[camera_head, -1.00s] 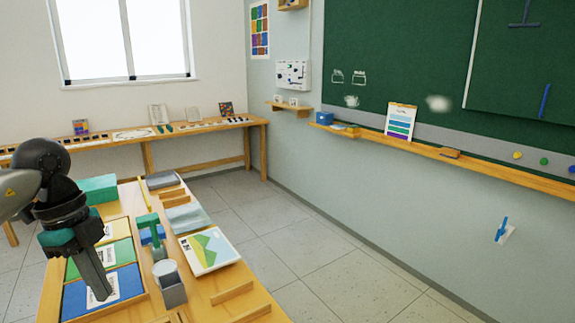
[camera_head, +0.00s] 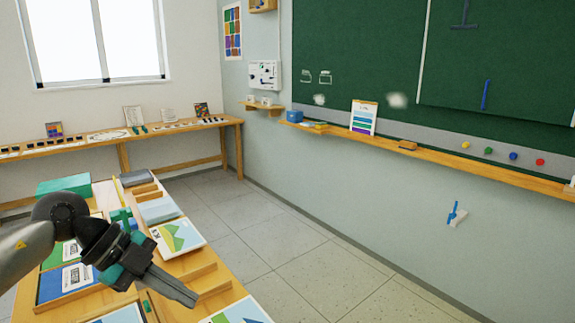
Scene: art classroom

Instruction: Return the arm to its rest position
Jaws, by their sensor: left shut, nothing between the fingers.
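My left gripper (camera_head: 182,293) is in the camera_head view at the lower left, with its arm (camera_head: 28,258) coming in from the left edge. Its dark fingers are shut with nothing between them and point down to the right. It is over the near part of the wooden table (camera_head: 221,291), and I cannot tell its exact height above the top. The arm hides part of the table and the things behind it. My right gripper does not show.
On the table are a green box (camera_head: 63,184), a landscape picture card (camera_head: 178,238), a blue card (camera_head: 70,279) and a green tool (camera_head: 122,219). A wooden ledge (camera_head: 450,158) runs below the chalkboard (camera_head: 365,60). The tiled floor (camera_head: 290,255) between table and wall is clear.

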